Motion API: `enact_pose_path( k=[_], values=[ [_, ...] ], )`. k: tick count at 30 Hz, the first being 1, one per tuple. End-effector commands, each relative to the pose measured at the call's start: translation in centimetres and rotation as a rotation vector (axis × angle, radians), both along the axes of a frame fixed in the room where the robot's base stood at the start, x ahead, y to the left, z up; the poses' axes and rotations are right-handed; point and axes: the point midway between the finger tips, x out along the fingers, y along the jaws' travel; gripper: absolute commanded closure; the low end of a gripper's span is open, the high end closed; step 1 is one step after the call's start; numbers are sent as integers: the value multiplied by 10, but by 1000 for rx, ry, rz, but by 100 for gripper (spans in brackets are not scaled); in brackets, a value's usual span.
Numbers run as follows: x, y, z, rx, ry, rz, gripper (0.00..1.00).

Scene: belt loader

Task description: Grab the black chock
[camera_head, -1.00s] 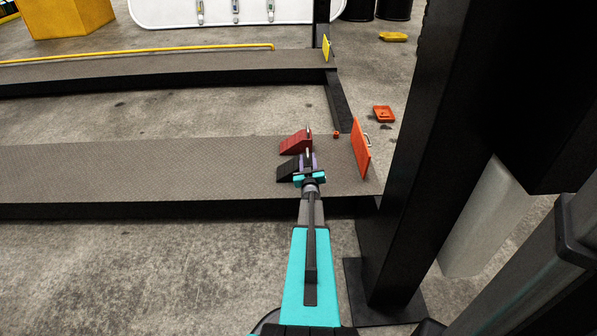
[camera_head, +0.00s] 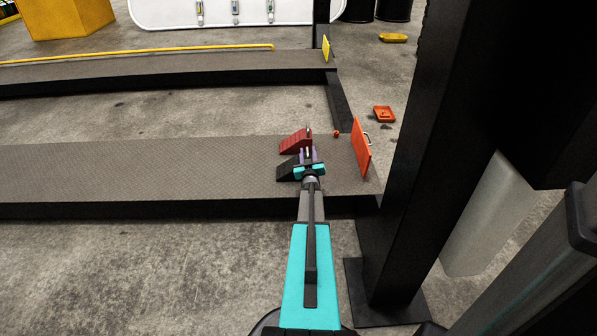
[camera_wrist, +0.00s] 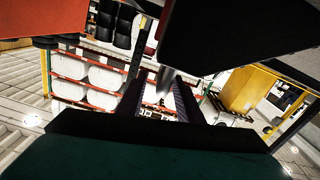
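The black chock (camera_head: 287,171) is a dark wedge on the near ramp, sloping down to the left. Its right end is partly hidden by my gripper (camera_head: 309,154). My gripper reaches over the ramp at the chock's right end, its two purple-tinted fingers apart. In the wrist view, the dark fingers (camera_wrist: 160,95) stand apart with a grey, post-like piece between them, not clearly gripped. A large dark surface at the upper right there looks like the black chock (camera_wrist: 240,35). Contact cannot be told.
A red chock (camera_head: 295,142) sits just beyond the black one. An orange upright plate (camera_head: 361,149) stands right of my gripper. A thick black post (camera_head: 405,170) rises further right. The ramp (camera_head: 130,170) is clear to the left.

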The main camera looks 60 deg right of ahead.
Motion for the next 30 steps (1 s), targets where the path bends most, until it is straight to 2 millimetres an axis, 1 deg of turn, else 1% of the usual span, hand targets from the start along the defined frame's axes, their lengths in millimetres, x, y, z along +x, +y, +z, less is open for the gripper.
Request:
enact_pose_path(
  k=[1, 4, 20, 21, 26, 27, 30],
  values=[
    [3, -3, -1, 0, 0, 0, 67],
    [4, -6, 0, 0, 0, 0, 67],
    [4, -6, 1, 0, 0, 0, 67],
    [4, -6, 1, 0, 0, 0, 71],
    [4, -6, 1, 0, 0, 0, 98],
    [4, -6, 1, 0, 0, 0, 100],
    [4, -6, 1, 0, 0, 0, 100]
  ],
)
